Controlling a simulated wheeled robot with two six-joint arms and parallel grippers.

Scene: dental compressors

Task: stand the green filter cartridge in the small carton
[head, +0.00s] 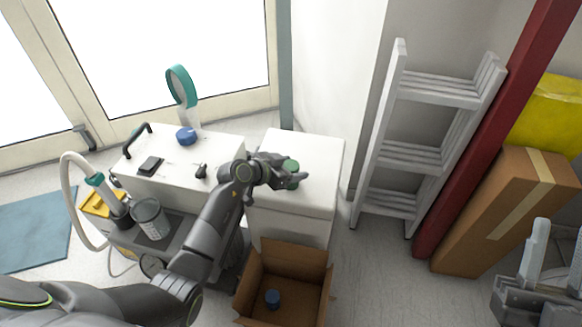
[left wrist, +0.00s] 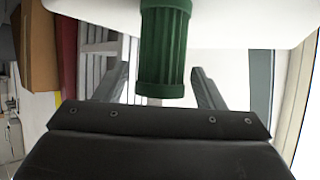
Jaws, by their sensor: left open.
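The green filter cartridge (head: 291,167) stands on the white cabinet top (head: 310,150), partly hidden by my left gripper. In the left wrist view the ribbed cartridge (left wrist: 165,50) shows between the two spread fingers, with gaps on both sides. My left gripper (head: 291,177) is open around it; I cannot tell any touch. The small brown carton (head: 322,290) stands open on the floor in front of the cabinet. A blue cylinder (head: 272,298) is inside it. My right gripper (head: 556,257) is at the right edge, partly cut off, fingers apart and empty.
Left of the cabinet is a white-topped unit (head: 225,150) with a blue cap (head: 186,136) and black handle. A grey step ladder (head: 400,155), red post (head: 470,150) and large carton (head: 505,215) stand at right. Floor right of the small carton is clear.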

